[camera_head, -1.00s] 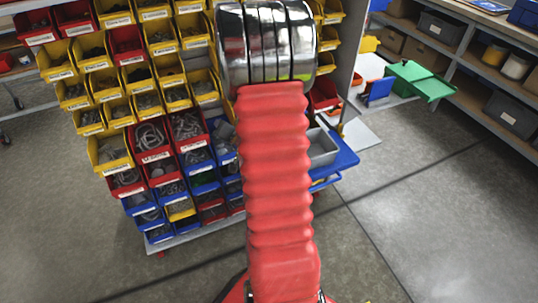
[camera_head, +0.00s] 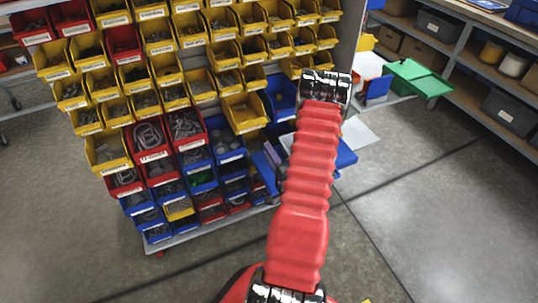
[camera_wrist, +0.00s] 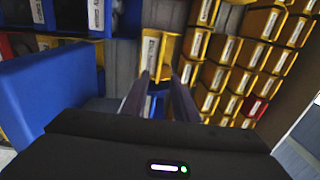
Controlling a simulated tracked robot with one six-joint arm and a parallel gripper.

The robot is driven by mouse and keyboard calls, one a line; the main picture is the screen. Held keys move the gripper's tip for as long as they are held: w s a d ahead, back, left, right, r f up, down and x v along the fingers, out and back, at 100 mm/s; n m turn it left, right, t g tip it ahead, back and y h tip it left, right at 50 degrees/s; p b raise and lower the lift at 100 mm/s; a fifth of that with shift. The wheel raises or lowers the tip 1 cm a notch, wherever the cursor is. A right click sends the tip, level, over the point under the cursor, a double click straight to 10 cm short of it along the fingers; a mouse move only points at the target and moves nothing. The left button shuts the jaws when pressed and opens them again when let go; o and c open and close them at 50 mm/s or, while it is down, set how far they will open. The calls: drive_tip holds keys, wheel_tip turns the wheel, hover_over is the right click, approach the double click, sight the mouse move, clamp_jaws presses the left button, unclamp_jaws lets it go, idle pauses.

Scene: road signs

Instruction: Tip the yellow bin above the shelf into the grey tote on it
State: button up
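A yellow bin (camera_head: 245,114) sits in the rack, left of my arm in the head view. In the wrist view, a yellow bin (camera_wrist: 163,45) with a white label lies just beyond my fingertips; I cannot tell for certain that it is the same one. My gripper (camera_wrist: 163,80) is open, its two dark fingers apart, with no bin clearly held between them. The blue shelf (camera_head: 344,158) shows right of my arm, and a blue panel, likely the shelf (camera_wrist: 45,95), fills the left of the wrist view. The grey tote is not clearly visible; my arm covers that area.
The rack holds many yellow, red and blue bins (camera_head: 150,135) close around my gripper. A green bin (camera_head: 418,77) and a storage shelf (camera_head: 475,85) stand at the right. The floor (camera_head: 430,215) at right front is clear.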

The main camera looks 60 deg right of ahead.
idle(0.5)
drive_tip(key=x, duration=0.8)
drive_tip(key=shift+w+d, duration=0.25)
drive_tip(key=shift+w, duration=0.05)
drive_tip(key=x, duration=0.6)
drive_tip(key=shift+w, duration=0.3)
idle(3.5)
drive_tip(key=shift+s+d, duration=0.1)
idle(0.4)
clamp_jaws()
idle(1.1)
